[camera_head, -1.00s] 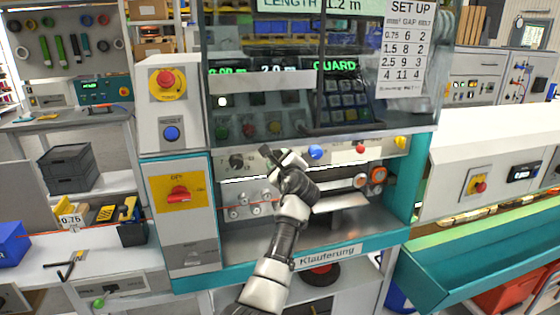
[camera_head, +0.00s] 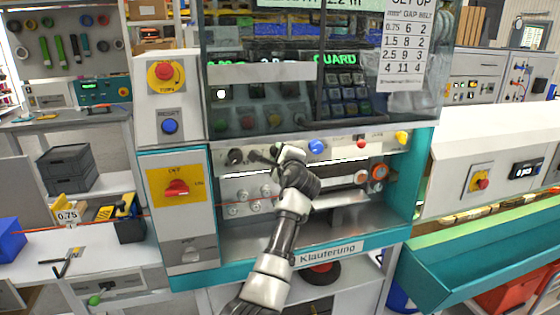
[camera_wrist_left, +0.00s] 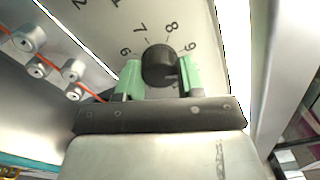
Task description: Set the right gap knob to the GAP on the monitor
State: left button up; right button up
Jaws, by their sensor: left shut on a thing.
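In the left wrist view, the green fingers of my left gripper (camera_wrist_left: 158,85) stand on both sides of a round black knob (camera_wrist_left: 157,62) and hold it. Dial numbers 6, 7, 8 and 9 are printed around the knob; its pointer is unclear. In the head view my left gripper (camera_head: 270,158) is at the panel, to the right of another black knob (camera_head: 236,157), and hides the held knob. The setup sheet (camera_head: 405,50) lists GAP values 6, 8, 9 and 11. The monitor (camera_head: 295,3) is cut off at the top; its GAP value is not visible.
A blue button (camera_head: 316,146), a red button (camera_head: 361,143) and a yellow knob (camera_head: 401,137) sit along the panel to the right. Below are several silver rollers (camera_head: 250,197) with a red wire. The guard window (camera_head: 270,100) overhangs the panel.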

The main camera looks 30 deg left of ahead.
pick_arm(q)
jog(key=shift+f+n+b, duration=0.15)
jog(key=shift+n+b, duration=7.9)
jog(key=shift+n, duration=7.65)
jog(key=o, duration=0.8)
jog(key=shift+o, duration=0.6)
